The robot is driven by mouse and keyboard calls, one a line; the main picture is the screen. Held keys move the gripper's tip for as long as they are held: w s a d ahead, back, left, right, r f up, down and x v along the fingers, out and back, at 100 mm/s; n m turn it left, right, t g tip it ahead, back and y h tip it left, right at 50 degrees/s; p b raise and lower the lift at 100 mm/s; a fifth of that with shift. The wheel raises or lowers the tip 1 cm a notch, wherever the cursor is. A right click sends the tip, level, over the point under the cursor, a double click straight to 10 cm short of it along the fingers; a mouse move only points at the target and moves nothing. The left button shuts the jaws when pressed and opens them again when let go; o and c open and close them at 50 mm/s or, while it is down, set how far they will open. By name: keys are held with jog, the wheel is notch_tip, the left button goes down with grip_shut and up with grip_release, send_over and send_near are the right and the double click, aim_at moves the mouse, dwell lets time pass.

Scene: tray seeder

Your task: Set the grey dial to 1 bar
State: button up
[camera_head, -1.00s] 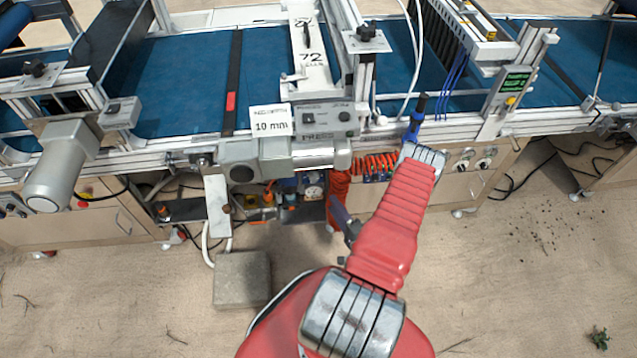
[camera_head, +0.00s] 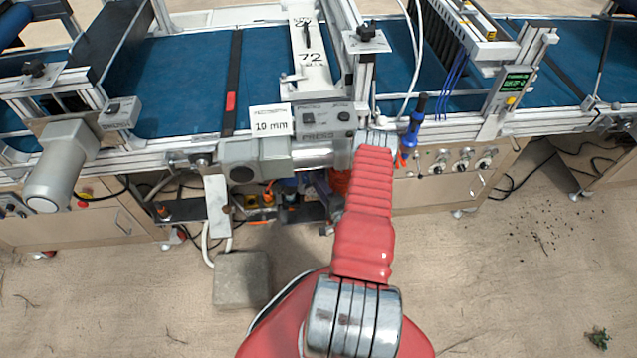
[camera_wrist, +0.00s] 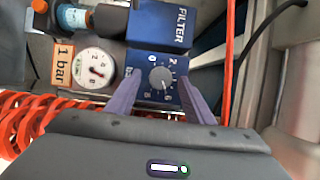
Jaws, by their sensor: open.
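In the wrist view the grey dial (camera_wrist: 161,78) is a round knob on the face of a blue regulator, with a ring of numbers around it. Its setting is too small to read surely. My gripper (camera_wrist: 160,82) is open, with one purple-grey finger at each side of the dial; I cannot tell if they touch it. A white round gauge (camera_wrist: 94,68) sits left of the dial, its reading unclear. An orange label reading "1 bar" (camera_wrist: 63,64) is left of the gauge. In the head view my arm hides most of the gripper and the dial.
A blue FILTER block (camera_wrist: 160,22) stands above the dial. Coiled red hose (camera_wrist: 30,115) lies at left, and a thin red line runs past the right finger. In the head view a grey press unit (camera_head: 300,150) overhangs this area; a grey block (camera_head: 242,280) is on the floor.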

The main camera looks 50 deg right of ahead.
jog(key=shift+w+d, duration=0.1)
jog(key=shift+w, duration=0.15)
jog(key=shift+c, duration=0.5)
jog(key=c, duration=0.9)
jog(key=shift+d, duration=0.15)
jog(key=shift+c, duration=0.2)
jog(key=shift+s+a+f, duration=0.1)
jog(key=shift+a, duration=0.15)
